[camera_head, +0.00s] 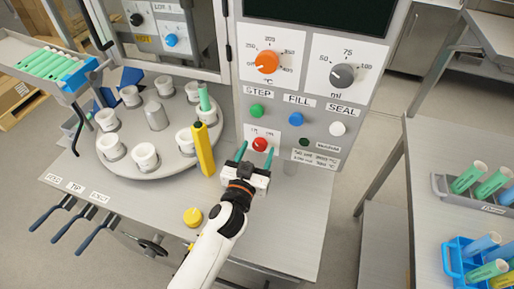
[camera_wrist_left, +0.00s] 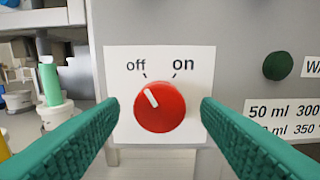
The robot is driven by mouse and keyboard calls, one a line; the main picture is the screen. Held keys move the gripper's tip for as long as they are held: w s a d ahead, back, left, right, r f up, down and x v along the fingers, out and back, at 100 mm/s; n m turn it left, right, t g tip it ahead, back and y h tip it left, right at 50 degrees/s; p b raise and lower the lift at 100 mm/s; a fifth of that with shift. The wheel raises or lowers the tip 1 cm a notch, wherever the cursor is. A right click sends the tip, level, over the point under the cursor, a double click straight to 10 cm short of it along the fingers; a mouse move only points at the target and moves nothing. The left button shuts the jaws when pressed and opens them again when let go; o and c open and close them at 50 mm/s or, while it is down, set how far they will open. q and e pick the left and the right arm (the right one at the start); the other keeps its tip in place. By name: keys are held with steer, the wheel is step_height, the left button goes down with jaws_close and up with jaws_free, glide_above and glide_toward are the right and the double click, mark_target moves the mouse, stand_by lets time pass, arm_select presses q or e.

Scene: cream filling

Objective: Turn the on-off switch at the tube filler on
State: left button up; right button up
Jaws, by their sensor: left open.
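The on-off switch (camera_head: 260,144) is a red round knob low on the tube filler's grey panel (camera_head: 228,100). It fills the middle of the left wrist view (camera_wrist_left: 160,107), on a white plate marked "off" and "on". Its white pointer mark tilts up and left, toward "off". My left gripper (camera_head: 255,153) is open in front of the knob. Its green fingers show at either side of the knob in the wrist view (camera_wrist_left: 158,125), with visible gaps to it. My right gripper is not in view.
Above the switch are green (camera_head: 257,111), blue (camera_head: 295,119) and white (camera_head: 337,128) buttons. A yellow post (camera_head: 204,150) stands left of my gripper, by a round turntable (camera_head: 150,168) with white cups. A side table with tube racks (camera_head: 480,205) is at the right.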

arm_select(q)
steer(key=shift+w+d, duration=0.1)
steer(key=shift+w, duration=0.25)
steer(key=shift+c, duration=0.6)
steer(key=c, duration=0.9)
steer(key=shift+m, duration=0.3)
steer(key=m, duration=1.1)
steer(key=shift+m, duration=0.3)
